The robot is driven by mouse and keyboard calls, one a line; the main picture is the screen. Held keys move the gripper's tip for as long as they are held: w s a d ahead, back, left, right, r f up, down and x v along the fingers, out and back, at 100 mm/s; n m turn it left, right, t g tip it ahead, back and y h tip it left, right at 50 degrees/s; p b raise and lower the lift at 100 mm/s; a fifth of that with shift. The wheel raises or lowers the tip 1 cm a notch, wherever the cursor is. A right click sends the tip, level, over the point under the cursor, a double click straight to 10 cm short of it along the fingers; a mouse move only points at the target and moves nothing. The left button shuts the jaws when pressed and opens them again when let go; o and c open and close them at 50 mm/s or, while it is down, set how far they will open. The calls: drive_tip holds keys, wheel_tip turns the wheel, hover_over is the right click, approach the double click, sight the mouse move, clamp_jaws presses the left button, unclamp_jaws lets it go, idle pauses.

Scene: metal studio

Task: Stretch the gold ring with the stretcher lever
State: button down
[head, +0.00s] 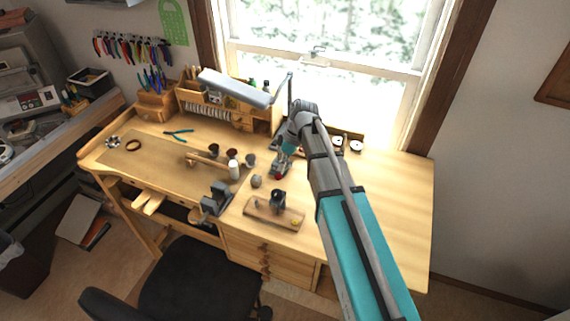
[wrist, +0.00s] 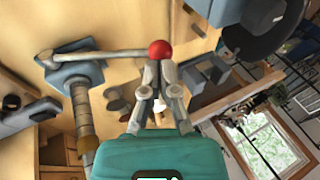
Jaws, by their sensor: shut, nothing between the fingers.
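The stretcher shows in the wrist view as a blue-grey base (wrist: 74,72) with a ridged grey post (wrist: 82,112). Its pale lever (wrist: 112,57) runs to the right and ends in a red ball knob (wrist: 160,49). My gripper (wrist: 160,68) is shut and empty, its fingertips right at the knob; I cannot tell whether they touch it. A brass-coloured band (wrist: 88,150) sits around the post; I cannot tell if it is the gold ring. In the head view the red knob (head: 278,177) is small, below my gripper (head: 284,166), and my arm hides part of the stretcher.
The wooden bench (head: 380,190) has free room on its right. A wooden block with a dark tool (head: 277,200) and a grey vise (head: 216,197) stand near the front edge. A lamp (head: 236,87) hangs over the back. A black chair (head: 200,280) stands in front.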

drive_tip(key=shift+s+a+f, duration=0.1)
drive_tip(key=shift+f, duration=0.3)
